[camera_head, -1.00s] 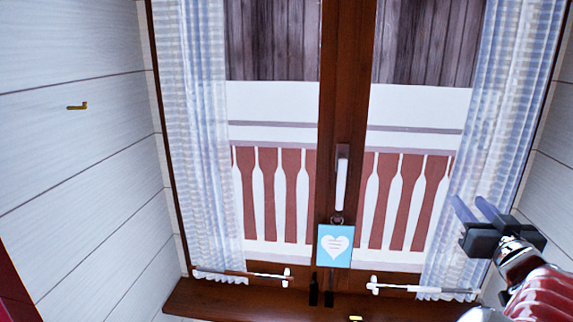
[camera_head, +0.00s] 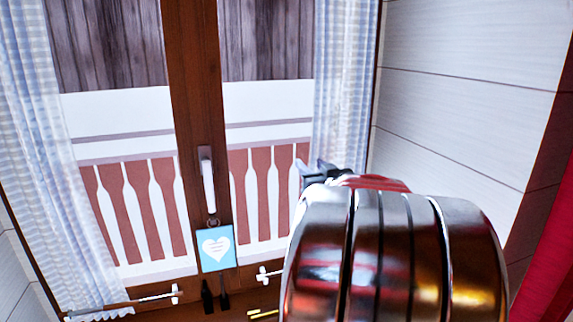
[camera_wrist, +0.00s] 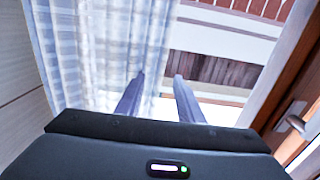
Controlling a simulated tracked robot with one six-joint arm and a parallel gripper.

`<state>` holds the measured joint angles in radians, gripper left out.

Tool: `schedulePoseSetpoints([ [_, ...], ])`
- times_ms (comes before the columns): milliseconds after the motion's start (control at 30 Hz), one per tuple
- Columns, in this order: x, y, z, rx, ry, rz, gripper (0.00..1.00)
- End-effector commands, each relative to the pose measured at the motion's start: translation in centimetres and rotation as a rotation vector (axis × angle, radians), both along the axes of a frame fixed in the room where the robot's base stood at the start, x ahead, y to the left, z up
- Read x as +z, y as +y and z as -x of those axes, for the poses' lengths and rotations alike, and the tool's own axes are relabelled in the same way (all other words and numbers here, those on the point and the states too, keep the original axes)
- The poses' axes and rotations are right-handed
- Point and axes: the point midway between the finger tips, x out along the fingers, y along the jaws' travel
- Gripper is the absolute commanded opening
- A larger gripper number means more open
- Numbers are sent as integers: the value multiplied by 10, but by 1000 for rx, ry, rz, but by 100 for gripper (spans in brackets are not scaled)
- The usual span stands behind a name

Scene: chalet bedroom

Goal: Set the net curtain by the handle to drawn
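The right net curtain (camera_head: 345,90), pale blue-white and sheer, hangs bunched at the right side of the window in the head view. It fills the left half of the wrist view (camera_wrist: 85,50), where the picture is turned over. My gripper (camera_head: 312,168) is by its inner edge, partly hidden behind my arm. In the wrist view my gripper (camera_wrist: 158,78) has its two fingers apart, with the curtain's edge behind them; I cannot tell whether they touch it.
A white window handle (camera_head: 208,180) and a blue heart sign (camera_head: 215,248) are on the central wooden post. A white plank wall (camera_head: 460,100) bounds the right.

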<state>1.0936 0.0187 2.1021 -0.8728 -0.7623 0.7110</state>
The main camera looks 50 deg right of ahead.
Motion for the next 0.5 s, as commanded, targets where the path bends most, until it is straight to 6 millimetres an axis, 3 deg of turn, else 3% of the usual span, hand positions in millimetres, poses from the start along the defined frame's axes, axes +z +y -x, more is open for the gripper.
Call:
schedulePoseSetpoints([
  [200, 0, -8, -13, -1, 0, -1, 34],
  [500, 0, -9, -14, -1, 0, -1, 34],
])
